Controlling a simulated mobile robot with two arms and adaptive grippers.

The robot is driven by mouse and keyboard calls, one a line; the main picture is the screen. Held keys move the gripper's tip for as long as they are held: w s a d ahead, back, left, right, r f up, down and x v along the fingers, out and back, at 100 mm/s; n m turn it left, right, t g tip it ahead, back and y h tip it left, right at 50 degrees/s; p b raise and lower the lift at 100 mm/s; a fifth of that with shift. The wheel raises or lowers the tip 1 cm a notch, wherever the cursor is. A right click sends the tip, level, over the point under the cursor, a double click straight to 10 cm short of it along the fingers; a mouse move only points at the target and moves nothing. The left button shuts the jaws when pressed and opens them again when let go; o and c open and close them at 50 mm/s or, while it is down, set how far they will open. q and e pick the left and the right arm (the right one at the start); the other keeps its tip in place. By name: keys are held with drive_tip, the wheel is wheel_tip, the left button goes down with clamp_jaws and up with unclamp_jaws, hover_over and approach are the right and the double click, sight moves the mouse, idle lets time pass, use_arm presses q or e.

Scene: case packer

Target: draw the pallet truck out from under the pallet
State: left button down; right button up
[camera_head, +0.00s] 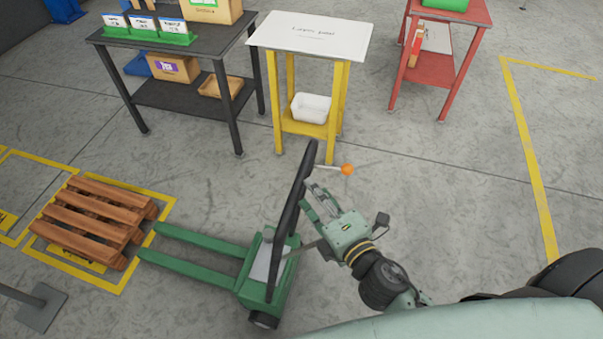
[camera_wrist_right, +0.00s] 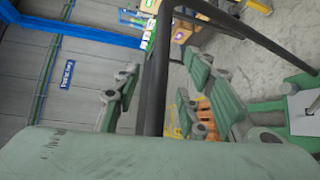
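The green pallet truck (camera_head: 265,272) stands right of the wooden pallet (camera_head: 95,215), its two forks (camera_head: 200,250) pointing left. The fork tips show just outside the pallet's right edge, with little or no gap. The truck's black handle loop (camera_head: 291,210) rises from its right end. My right gripper (camera_head: 314,203) is at the handle's right side. In the right wrist view the handle bar (camera_wrist_right: 156,85) passes between the spread fingers, with gaps seen on both sides, so the gripper looks open. The pallet also shows small there (camera_wrist_right: 203,104). My left gripper is not in view.
A dark table (camera_head: 180,42) with boxes, a yellow layer-pad stand (camera_head: 312,38) and a red table (camera_head: 470,12) stand along the back. Yellow floor lines (camera_head: 530,150) mark the right; a grey post base (camera_head: 42,308) is at lower left. Floor right of the stand is clear.

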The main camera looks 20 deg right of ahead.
sight(301, 177)
drive_tip(key=p+x, duration=0.1)
drive_tip(key=x, duration=0.6)
drive_tip(key=shift+w+f+p, duration=0.1)
drive_tip(key=shift+p, duration=0.3)
drive_tip(key=shift+c, duration=0.4)
clamp_jaws()
